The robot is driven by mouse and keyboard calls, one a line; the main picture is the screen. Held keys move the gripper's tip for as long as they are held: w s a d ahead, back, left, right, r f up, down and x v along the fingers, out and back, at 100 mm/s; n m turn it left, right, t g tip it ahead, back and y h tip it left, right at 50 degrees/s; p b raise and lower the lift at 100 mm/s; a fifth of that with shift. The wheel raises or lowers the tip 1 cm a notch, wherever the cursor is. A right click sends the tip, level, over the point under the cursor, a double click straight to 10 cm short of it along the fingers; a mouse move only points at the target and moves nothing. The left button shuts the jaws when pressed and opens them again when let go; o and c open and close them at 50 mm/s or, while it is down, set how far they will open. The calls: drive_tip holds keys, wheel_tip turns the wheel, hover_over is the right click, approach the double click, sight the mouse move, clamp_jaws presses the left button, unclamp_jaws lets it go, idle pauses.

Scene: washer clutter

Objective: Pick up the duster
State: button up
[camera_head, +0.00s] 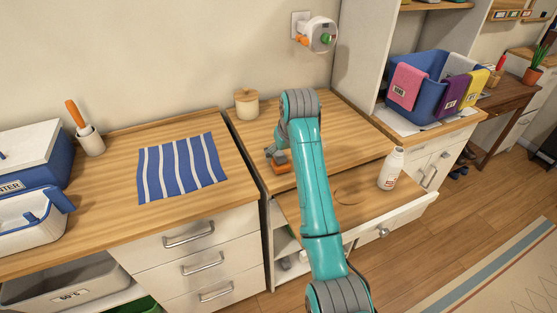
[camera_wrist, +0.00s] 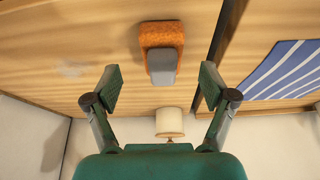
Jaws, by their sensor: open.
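A small block with an orange body and a grey part, which looks like the duster (camera_wrist: 158,36), lies on the wooden counter. In the head view the duster (camera_head: 282,163) shows as an orange patch just left of my teal arm, partly hidden. My gripper (camera_wrist: 160,87) is open and empty, with its two fingers spread wide. In the wrist view the duster lies between the lines of the fingers, a little beyond their tips and not touching them. In the head view my arm hides most of the gripper.
A lidded jar (camera_head: 246,104) stands at the counter's back. A striped blue cloth (camera_head: 181,167) lies on the left counter. A white bottle (camera_head: 391,168) stands on the pulled-out surface (camera_head: 345,215) at right. A blue bin (camera_head: 418,95) stands farther right.

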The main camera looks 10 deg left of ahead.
sight(280, 155)
drive_tip(key=f, duration=0.1)
drive_tip(key=w+a+f, duration=0.1)
drive_tip(key=w+f, duration=0.1)
drive_tip(key=shift+w+a+f, duration=0.1)
drive_tip(key=shift+a+f, duration=0.15)
drive_tip(key=shift+a, duration=0.05)
drive_tip(key=shift+w+a+f, duration=0.1)
drive_tip(key=shift+w+f, duration=0.1)
drive_tip(key=shift+f, duration=0.35)
drive_tip(key=c, duration=1.2)
